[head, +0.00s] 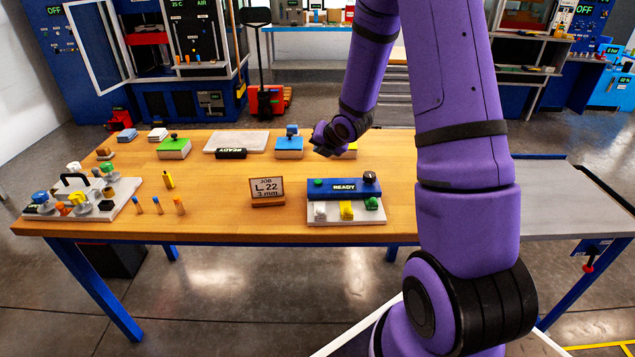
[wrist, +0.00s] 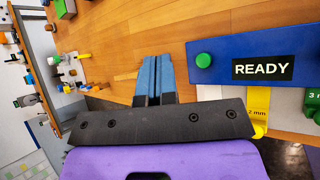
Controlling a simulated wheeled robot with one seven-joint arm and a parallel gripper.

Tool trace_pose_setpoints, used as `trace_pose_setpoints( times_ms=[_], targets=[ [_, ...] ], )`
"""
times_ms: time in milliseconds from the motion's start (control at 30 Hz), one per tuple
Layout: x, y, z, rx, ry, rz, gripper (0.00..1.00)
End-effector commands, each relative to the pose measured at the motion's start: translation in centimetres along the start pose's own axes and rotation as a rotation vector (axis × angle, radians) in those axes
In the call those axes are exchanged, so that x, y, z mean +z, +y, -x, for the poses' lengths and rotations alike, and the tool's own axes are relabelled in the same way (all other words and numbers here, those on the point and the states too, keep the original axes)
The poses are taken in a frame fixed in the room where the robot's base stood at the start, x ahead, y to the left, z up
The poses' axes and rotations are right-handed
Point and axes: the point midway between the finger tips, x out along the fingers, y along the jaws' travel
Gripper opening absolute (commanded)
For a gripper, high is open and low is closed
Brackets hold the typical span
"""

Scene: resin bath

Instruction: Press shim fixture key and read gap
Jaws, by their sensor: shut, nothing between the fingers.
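The blue shim fixture (head: 332,194) stands at the front middle of the table, its display (head: 344,187) reading READY. A green key (head: 318,182) sits at its left end and a dark knob (head: 370,178) at its right. White, yellow (head: 346,211) and green shims lie in front. In the wrist view, the display (wrist: 262,67) and green key (wrist: 204,60) are right of my gripper (wrist: 153,62). The blue fingers are shut and empty, apart from the key. In the head view the fingers are hidden behind my wrist, above the table behind the fixture.
A job card (head: 267,188) reads JOB L 22, 3 mm, left of the fixture. A grey plate with a second READY display (head: 231,153) and a blue block (head: 289,149) stand farther back. A tray (head: 119,192) of knobbed parts is at left. Table between card and tray holds small pegs.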

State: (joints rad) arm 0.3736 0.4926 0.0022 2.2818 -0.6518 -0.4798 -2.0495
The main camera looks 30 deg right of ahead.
Motion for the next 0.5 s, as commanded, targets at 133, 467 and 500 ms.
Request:
trace_pose_setpoints(
  times_ms=[133,467,500],
  targets=[
    [-0.9,-0.8,-1.1,-0.001,0.004,-0.001,0.0],
    [-3.0,-3.0,-4.0,-0.003,0.002,-0.002,0.0],
    [-3.2,-3.2,-4.3,-0.003,0.003,-0.001,0.0]
  ],
)
